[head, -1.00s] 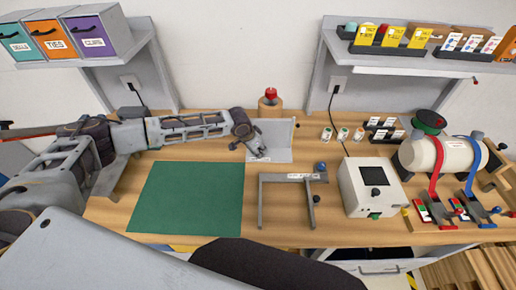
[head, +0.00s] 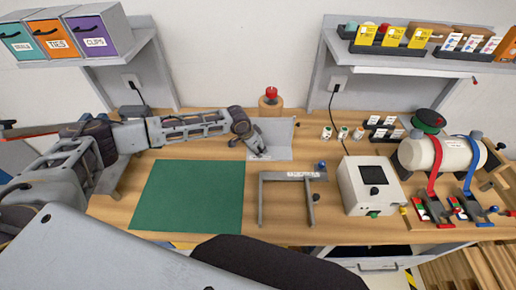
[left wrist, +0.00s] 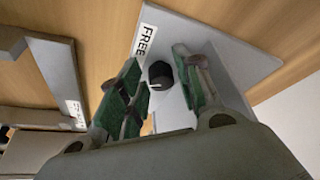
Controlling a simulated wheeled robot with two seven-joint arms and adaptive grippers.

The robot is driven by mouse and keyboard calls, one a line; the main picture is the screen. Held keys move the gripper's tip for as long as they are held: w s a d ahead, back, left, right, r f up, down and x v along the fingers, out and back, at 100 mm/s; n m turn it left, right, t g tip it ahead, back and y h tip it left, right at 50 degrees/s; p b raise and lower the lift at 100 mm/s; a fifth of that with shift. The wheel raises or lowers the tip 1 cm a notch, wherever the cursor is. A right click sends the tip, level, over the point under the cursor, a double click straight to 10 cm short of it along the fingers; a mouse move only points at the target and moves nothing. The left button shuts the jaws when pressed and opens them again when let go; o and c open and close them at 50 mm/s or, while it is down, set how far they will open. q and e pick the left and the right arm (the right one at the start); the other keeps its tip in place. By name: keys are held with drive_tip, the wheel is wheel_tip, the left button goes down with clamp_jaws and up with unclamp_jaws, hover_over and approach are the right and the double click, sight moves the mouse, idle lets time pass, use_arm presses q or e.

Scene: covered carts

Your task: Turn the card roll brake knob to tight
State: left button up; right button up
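A small dark knob (left wrist: 160,74) stands on a grey plate (left wrist: 235,60) in the left wrist view. A white label (left wrist: 145,40) reading FREE lies beside it. My left gripper (left wrist: 158,60) is open, with one green-padded finger on each side of the knob and gaps showing. In the head view my left gripper (head: 257,155) reaches down to the grey angled plate (head: 280,152) at the back of the bench, and the knob is hidden there. I cannot tell which label the knob points to. My right gripper is not in view.
A wooden cylinder with a red top (head: 270,103) stands behind the plate. A grey frame (head: 290,177) with a blue-knobbed post is in front. A green mat (head: 188,197) lies front left, a white box with a screen (head: 352,190) right. The mat is clear.

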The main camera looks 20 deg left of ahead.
use_arm(q)
drive_tip(key=shift+o, duration=0.7)
drive_tip(key=shift+r, duration=0.1)
drive_tip(key=shift+r, duration=0.2)
drive_tip(key=v, duration=0.7)
drive_tip(key=shift+s+r, duration=0.15)
drive_tip(key=shift+s, duration=0.05)
drive_tip(key=shift+a, duration=0.15)
